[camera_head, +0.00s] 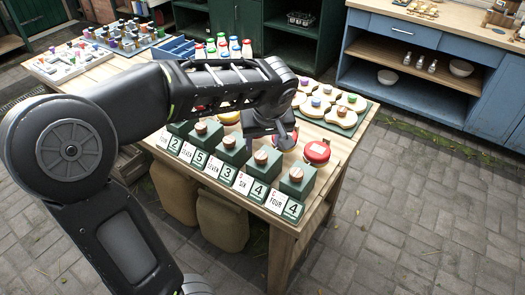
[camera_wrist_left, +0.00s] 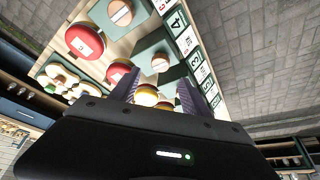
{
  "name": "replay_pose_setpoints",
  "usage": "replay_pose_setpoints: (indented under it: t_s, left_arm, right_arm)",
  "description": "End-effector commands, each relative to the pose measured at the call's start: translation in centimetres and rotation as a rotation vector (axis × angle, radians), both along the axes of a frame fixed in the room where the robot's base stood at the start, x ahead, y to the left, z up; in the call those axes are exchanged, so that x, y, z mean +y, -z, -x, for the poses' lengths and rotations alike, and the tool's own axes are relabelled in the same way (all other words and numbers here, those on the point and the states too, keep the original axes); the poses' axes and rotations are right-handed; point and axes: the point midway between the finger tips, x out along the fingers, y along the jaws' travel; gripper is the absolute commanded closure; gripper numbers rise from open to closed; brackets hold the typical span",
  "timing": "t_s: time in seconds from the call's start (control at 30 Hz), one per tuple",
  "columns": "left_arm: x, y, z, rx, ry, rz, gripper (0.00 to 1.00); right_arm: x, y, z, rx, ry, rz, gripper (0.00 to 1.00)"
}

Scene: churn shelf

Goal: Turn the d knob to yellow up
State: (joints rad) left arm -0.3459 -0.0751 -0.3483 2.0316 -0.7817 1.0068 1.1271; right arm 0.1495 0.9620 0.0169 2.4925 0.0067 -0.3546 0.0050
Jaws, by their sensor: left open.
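A row of green blocks stands along the table's front edge, each with a round wooden knob on top. In the head view these include a knob at the right end (camera_head: 297,173), one beside it (camera_head: 261,157) and one further left (camera_head: 230,142). I cannot tell which is the d knob; the letters are too small to read. My left gripper (camera_head: 284,138) is over the table, behind the knob row, beside a red button (camera_head: 317,151). In the wrist view my left gripper (camera_wrist_left: 157,82) is open, with a knob (camera_wrist_left: 160,63) just beyond its fingertips. My right gripper is out of view.
Number cards (camera_head: 291,210) line the front of the blocks. Cream, flower-shaped pieces with coloured centres (camera_head: 341,115) lie behind the red button. Several bottles (camera_head: 223,46) and a tray of small items (camera_head: 125,36) stand farther back. My left arm hides the table's middle. Paved floor (camera_head: 410,220) is clear at right.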

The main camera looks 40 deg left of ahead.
Motion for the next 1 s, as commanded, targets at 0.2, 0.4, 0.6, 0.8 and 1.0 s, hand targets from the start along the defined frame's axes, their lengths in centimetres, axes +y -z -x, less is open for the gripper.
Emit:
replay_pose_setpoints:
  t_s: [0.2, 0.4, 0.6, 0.8, 1.0]
  left_arm:
    - [0.5, 1.7, -0.4, 0.005, -0.002, 0.000, 0.45]
    - [1.4, 4.6, -1.2, 0.006, -0.001, -0.001, 0.45]
    - [2.1, 6.7, -1.9, 0.003, 0.000, -0.001, 0.45]
    - [2.2, 7.1, -2.0, 0.001, 0.000, -0.001, 0.45]
    - [2.1, 7.1, -2.0, 0.001, 0.000, -0.001, 0.51]
  right_arm:
    - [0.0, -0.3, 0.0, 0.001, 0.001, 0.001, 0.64]
    - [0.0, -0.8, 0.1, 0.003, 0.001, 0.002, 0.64]
    - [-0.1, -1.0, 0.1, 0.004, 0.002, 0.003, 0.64]
    - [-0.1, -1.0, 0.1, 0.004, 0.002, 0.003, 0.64]
    - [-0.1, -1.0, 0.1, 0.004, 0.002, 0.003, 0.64]
